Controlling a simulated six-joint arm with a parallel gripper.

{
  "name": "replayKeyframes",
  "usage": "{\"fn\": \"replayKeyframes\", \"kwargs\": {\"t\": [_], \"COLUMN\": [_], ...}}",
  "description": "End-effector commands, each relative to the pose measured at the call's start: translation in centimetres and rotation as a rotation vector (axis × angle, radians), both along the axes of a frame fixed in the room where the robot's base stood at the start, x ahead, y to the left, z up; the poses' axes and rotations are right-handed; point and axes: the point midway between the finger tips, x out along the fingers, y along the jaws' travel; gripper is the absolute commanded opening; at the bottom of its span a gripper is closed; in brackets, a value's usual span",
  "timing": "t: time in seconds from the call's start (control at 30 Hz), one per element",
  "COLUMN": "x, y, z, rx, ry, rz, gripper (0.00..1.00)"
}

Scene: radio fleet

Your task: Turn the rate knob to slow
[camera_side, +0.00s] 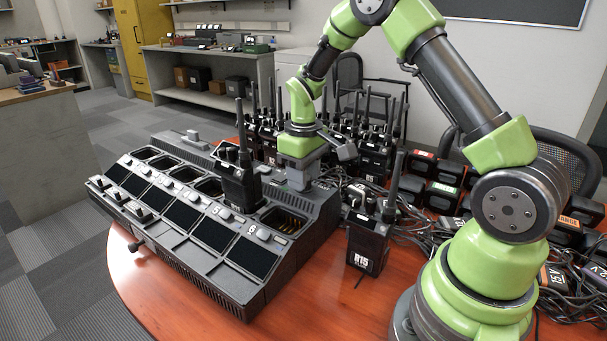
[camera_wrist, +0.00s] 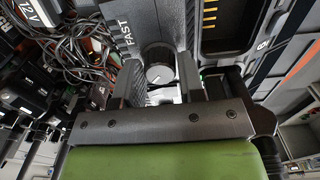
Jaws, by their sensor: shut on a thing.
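The rate knob (camera_wrist: 158,73) is a round dark knob with a pale face in the wrist view. The word FAST stands beside it on the charger's dark housing; no slow label is visible. My gripper (camera_wrist: 160,82) has one finger on each side of the knob and is shut on it. In the side view my gripper (camera_side: 299,179) points down at the back right end of the multi-bay charger (camera_side: 290,262), and it hides the knob there. I cannot tell the exact setting of the knob.
A radio (camera_side: 238,180) stands upright in a charger bay just left of my gripper. Another radio (camera_side: 368,245) stands on the wooden table to the right. Several radios, batteries and tangled cables crowd the table behind and to the right. The table's front is clear.

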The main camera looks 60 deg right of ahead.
Motion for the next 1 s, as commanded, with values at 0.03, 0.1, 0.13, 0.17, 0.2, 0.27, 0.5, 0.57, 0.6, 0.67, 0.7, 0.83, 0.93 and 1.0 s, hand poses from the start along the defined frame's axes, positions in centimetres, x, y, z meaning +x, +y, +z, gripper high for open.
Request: {"fn": "replayKeyframes", "kwargs": {"t": [0.03,0.1,0.13,0.17,0.2,0.27,0.5,0.57,0.6,0.67,0.7,0.83,0.93,1.0], "x": [-0.1,-0.1,-0.1,-0.1,-0.1,-0.1,-0.1,-0.1,-0.1,-0.1,0.0,0.0,0.1,0.1], "y": [0.1,0.1,0.1,0.1,0.1,0.1,0.1,0.0,0.0,0.0,0.0,0.0,0.0,0.0], "z": [0.0,0.0,0.0,0.0,-0.1,-0.1,-0.1,0.0,0.0,0.0,0.1,1.2,3.0,4.5], "rx": [0.003,0.003,0.003,0.003,0.003,0.002,0.001,0.001,0.001,0.001,0.000,-0.001,-0.001,-0.001], "ry": [0.006,0.006,0.006,0.006,0.006,0.006,0.004,0.003,0.003,0.002,0.002,-0.001,-0.005,-0.005], "rz": [0.001,0.001,0.001,0.001,0.001,0.001,0.001,0.001,0.001,0.001,0.001,0.000,0.000,0.000], "gripper": [0.13,0.13,0.13,0.13,0.13,0.13,0.62,0.62,0.62,0.62,0.62,0.62,0.62,0.62]}}
